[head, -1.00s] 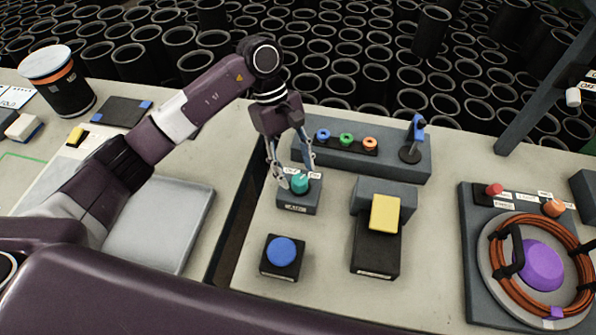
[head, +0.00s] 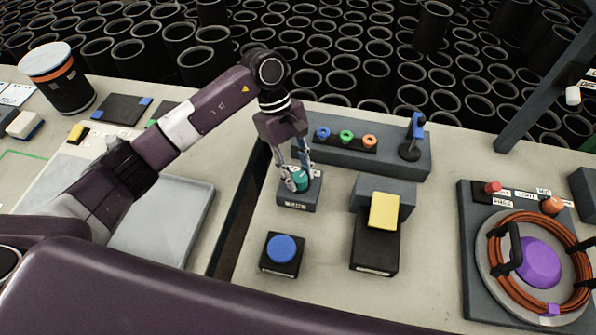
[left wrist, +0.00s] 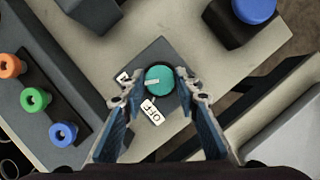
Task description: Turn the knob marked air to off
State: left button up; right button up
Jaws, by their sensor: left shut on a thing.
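A round teal knob (head: 300,181) stands on a small dark grey box (head: 297,202) near the table's left edge. The box has a front label too small to read. My left gripper (head: 297,177) reaches down from above and is shut on the knob, one finger on each side. In the left wrist view the teal knob (left wrist: 159,80) sits between the fingers. A pale mark on it points left, and a white OFF label (left wrist: 152,111) lies just below it. A second label left of it is partly hidden by a finger. My right gripper is not in view.
A blue button (head: 282,249) stands in front. A yellow-topped block (head: 384,211) is to the right. Behind is a grey bar (head: 330,156) with blue, green and orange rings. An orange coil (head: 494,265) with a purple dome lies far right.

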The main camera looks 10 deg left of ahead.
pick_arm(q)
jog(key=shift+a+f+n+t+b, duration=0.15)
jog(key=shift+n+t+b, duration=0.25)
jog(key=shift+n+b, duration=0.6)
jog(key=n+t+b, duration=0.1)
jog(key=n+b, duration=0.2)
jog(key=shift+s+f+h, duration=0.1)
jog(key=shift+h, duration=0.3)
jog(key=n+t+b, duration=0.2)
jog(key=n+b, duration=0.2)
jog(key=n, duration=0.1)
jog(key=shift+s, duration=0.15)
jog(key=shift+r+n+t+b, duration=0.2)
jog(key=shift+n+t+b, duration=0.2)
jog(key=shift+n+b, duration=0.4)
jog(key=shift+r+n, duration=0.1)
jog(key=shift+n, duration=0.2)
jog(key=o, duration=1.1)
